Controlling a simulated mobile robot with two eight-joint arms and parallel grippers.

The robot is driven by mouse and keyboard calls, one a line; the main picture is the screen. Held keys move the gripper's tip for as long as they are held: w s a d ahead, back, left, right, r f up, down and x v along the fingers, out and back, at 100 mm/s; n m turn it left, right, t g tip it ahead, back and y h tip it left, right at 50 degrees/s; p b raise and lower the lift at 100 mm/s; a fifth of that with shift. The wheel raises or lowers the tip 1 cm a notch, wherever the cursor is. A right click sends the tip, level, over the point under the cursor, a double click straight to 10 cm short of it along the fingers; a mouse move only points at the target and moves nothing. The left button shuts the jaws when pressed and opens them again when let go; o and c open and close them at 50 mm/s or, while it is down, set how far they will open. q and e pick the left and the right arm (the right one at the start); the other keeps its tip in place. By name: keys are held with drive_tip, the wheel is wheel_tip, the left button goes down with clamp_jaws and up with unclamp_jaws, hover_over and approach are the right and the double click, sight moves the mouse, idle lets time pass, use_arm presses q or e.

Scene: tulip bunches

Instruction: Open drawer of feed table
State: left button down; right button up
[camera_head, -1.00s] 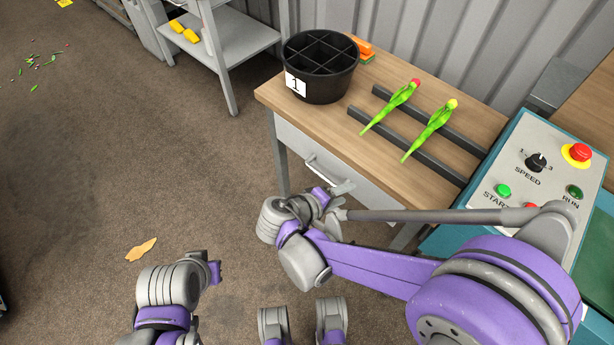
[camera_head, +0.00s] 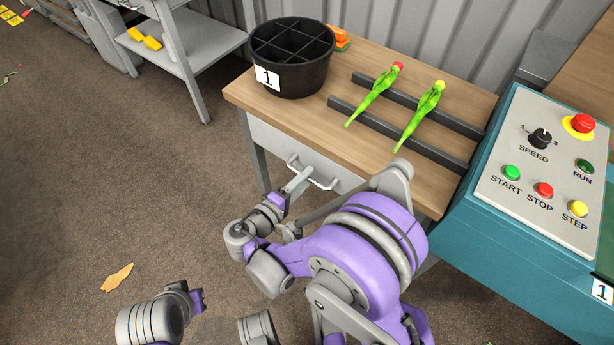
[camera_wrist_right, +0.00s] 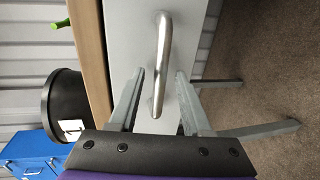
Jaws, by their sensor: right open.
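The feed table (camera_head: 300,125) has a wooden top and a light grey drawer front (camera_head: 266,139) with a metal bar handle (camera_head: 322,185). The drawer looks closed. My right gripper (camera_head: 299,180) is at the handle, reaching in from the lower left. In the right wrist view, the gripper (camera_wrist_right: 161,73) is open. The handle bar (camera_wrist_right: 163,45) runs lengthwise between its two fingertips, with a gap on either side. I cannot tell how deep the bar lies between the fingers. Part of the drawer front is hidden behind my right arm. My left gripper does not show.
On the table stand a black divided bucket (camera_head: 290,85) and two dark rails (camera_head: 440,155) bearing two tulip bunches (camera_head: 375,92). A teal control box (camera_head: 500,240) with buttons stands close on the right. Open floor (camera_head: 120,190) lies to the left.

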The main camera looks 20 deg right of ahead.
drive_tip(key=shift+x, duration=0.95)
drive_tip(key=shift+c, duration=0.3)
clamp_jaws()
idle(0.5)
